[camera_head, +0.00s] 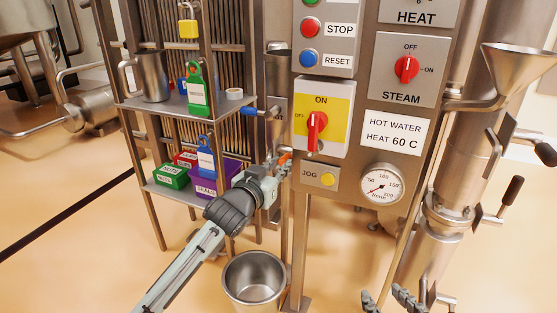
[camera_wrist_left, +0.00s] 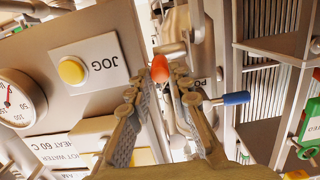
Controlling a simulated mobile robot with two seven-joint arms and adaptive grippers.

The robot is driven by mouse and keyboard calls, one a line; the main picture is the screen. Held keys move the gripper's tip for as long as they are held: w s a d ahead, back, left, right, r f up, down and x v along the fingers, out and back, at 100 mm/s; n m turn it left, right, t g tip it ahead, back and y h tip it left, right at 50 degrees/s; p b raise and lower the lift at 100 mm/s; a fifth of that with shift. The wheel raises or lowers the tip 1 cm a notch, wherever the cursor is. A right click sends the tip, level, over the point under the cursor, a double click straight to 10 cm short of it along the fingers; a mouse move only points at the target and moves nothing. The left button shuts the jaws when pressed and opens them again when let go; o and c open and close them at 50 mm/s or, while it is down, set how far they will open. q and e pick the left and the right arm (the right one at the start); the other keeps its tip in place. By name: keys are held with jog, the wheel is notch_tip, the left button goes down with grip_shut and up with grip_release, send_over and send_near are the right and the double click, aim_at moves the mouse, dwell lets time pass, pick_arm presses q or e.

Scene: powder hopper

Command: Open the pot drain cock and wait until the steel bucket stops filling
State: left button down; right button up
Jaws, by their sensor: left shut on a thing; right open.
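A small cock with an orange handle (camera_head: 285,157) sits on the pipework left of the JOG plate. The orange handle also shows in the left wrist view (camera_wrist_left: 160,68), between my fingertips. A partly hidden label starting "PO" (camera_wrist_left: 205,82) is beside it. My left gripper (camera_head: 278,172) is shut on the orange handle; its fingers show in the wrist view (camera_wrist_left: 163,82). The steel bucket (camera_head: 231,285) stands upright on the floor below the cock. I see no clear stream, and its fill level is hard to tell. My right gripper (camera_head: 386,298) is open at the bottom edge.
A blue handle (camera_head: 250,111) is above the cock. A rack at left holds a steel jug (camera_head: 152,76), coloured boxes (camera_head: 170,177) and tags. The control panel has a red ON/OFF switch (camera_head: 316,128), JOG button (camera_head: 327,179) and gauge (camera_head: 382,185). A funnel (camera_head: 518,70) is at right.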

pick_arm(q)
jog(key=r+g+p, duration=0.1)
jog(key=p, duration=0.4)
jog(key=r+g+y+p, duration=0.1)
jog(key=p, duration=0.5)
jog(key=shift+w+d+r+g, duration=0.1)
jog(key=shift+w+r+g, duration=0.2)
jog(key=shift+w+r, duration=0.1)
pick_arm(e)
jog(key=s+d+f+g+h, duration=0.1)
jog(key=s+d+f+g, duration=0.2)
jog(key=f, duration=0.6)
jog(key=s+d+f+g+h, duration=0.1)
jog(key=s+d+f+g, duration=0.3)
jog(key=s+f, duration=0.3)
jog(key=s+d+f+m+g+h, duration=0.1)
jog(key=s+d+f+g, duration=0.2)
jog(key=f, duration=0.9)
jog(key=shift+s+d+f, duration=0.25)
jog(key=shift+s+d, duration=0.85)
jog(key=shift+s, duration=0.15)
pick_arm(q)
jog(key=c, duration=1.4)
grip_release()
jog(key=shift+f, duration=0.1)
jog(key=shift+o, duration=0.2)
jog(key=shift+s, duration=0.15)
jog(key=v, duration=1.2)
